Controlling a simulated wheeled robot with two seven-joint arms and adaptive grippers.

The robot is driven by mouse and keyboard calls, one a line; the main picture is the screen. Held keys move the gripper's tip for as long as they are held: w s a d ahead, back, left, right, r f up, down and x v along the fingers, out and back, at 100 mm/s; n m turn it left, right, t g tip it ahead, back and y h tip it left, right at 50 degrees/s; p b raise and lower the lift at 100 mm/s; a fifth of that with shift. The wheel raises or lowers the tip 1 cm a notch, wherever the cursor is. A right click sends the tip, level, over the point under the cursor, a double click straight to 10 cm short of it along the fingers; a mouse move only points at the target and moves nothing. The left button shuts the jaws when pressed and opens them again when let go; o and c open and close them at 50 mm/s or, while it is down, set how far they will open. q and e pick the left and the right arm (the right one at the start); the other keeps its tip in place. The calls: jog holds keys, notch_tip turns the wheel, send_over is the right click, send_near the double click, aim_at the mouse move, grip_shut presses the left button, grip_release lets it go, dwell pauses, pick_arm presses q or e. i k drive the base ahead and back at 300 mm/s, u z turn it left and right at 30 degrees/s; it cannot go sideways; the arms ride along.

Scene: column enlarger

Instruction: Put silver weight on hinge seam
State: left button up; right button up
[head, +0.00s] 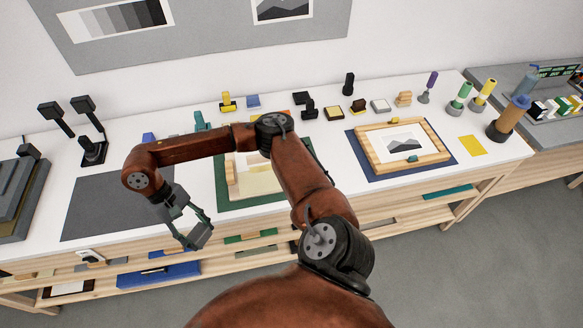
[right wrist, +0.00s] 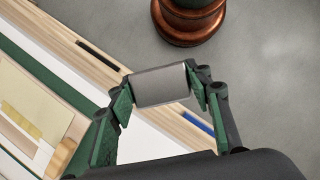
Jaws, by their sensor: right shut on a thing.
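My right gripper (head: 197,232) is shut on a grey, smooth block, the silver weight (head: 201,238), and holds it in front of the table's front edge, over the drawers. In the right wrist view the silver weight (right wrist: 161,86) lies between the two green-lined fingers (right wrist: 160,90). A wooden frame (head: 232,181) with a cream sheet lies on a green mat (head: 238,203), partly hidden by my arm; its corner also shows in the right wrist view (right wrist: 61,157). I cannot make out a hinge seam. My left gripper is not in view.
A second wooden frame (head: 444,152) with a mountain print lies on a blue mat (head: 452,171) to the right. A bare dark grey mat (head: 100,205) lies at left. Small blocks, stamps and bottles stand along the table's back. Open drawers (head: 160,273) jut out below.

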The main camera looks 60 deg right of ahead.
aim_at(268, 169)
jog(key=z, duration=1.15)
jog(key=i, duration=1)
